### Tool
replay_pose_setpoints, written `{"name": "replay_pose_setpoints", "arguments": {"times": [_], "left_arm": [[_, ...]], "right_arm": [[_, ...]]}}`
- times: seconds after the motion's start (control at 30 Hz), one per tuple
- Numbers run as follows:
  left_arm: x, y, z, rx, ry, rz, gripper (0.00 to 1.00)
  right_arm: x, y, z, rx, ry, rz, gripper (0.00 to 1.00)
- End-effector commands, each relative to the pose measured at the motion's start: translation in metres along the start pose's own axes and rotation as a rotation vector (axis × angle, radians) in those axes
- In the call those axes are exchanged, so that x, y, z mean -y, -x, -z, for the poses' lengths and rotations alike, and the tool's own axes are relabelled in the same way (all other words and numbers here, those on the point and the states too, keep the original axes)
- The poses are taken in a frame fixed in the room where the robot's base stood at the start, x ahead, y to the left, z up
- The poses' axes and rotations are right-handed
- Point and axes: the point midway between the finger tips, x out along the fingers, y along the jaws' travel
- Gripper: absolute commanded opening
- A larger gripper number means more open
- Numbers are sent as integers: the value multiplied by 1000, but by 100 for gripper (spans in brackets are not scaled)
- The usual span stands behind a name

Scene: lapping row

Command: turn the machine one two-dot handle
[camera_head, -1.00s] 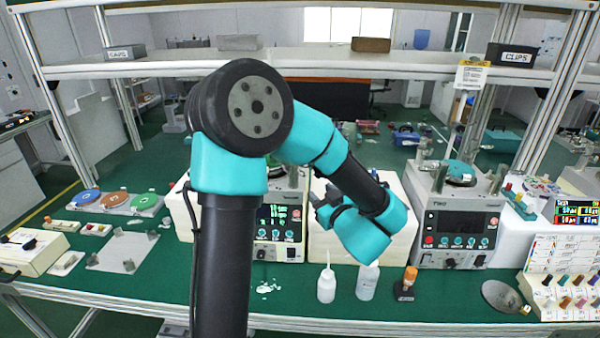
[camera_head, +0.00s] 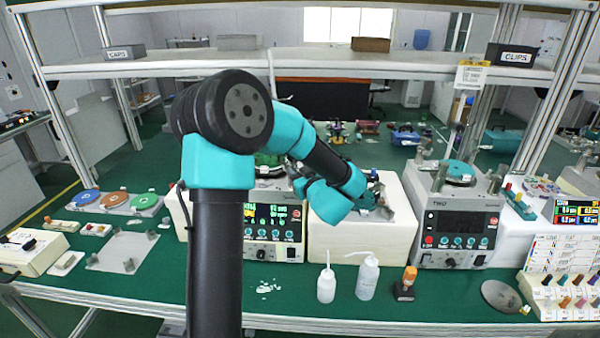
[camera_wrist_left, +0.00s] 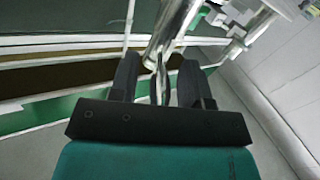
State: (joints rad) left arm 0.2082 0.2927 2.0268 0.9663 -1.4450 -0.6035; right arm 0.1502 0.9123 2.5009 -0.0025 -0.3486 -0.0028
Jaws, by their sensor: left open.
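Machine one (camera_head: 290,212) is the grey unit with a lit display at the centre of the head view, partly covered by my left arm. My left gripper (camera_head: 381,195) is to its right, above a pale block. In the left wrist view its two black fingers (camera_wrist_left: 158,65) are apart. A shiny metal rod (camera_wrist_left: 172,35) appears in line with the gap between them; I cannot tell whether it touches them. I cannot make out a two-dot handle in either view. My right gripper is not in view.
The pale block (camera_head: 350,240) stands between machine one and machine TWO (camera_head: 455,225). Two white bottles (camera_head: 326,286) and an orange-topped item (camera_head: 405,285) stand in front. A shelf (camera_head: 300,63) spans behind.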

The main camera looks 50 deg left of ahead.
Motion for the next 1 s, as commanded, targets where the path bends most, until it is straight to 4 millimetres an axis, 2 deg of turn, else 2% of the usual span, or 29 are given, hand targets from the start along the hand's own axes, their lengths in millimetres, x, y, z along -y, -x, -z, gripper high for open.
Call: {"name": "replay_pose_setpoints", "arguments": {"times": [0.17, 0.63, 1.0], "left_arm": [[0, 0, 0, 0, 0, 0, 43], [0, 0, 0, 0, 0, 0, 0], [1, 0, 0, 0, 0, 3, 0]], "right_arm": [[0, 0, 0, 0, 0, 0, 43], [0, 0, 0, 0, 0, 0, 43], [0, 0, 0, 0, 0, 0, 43]]}}
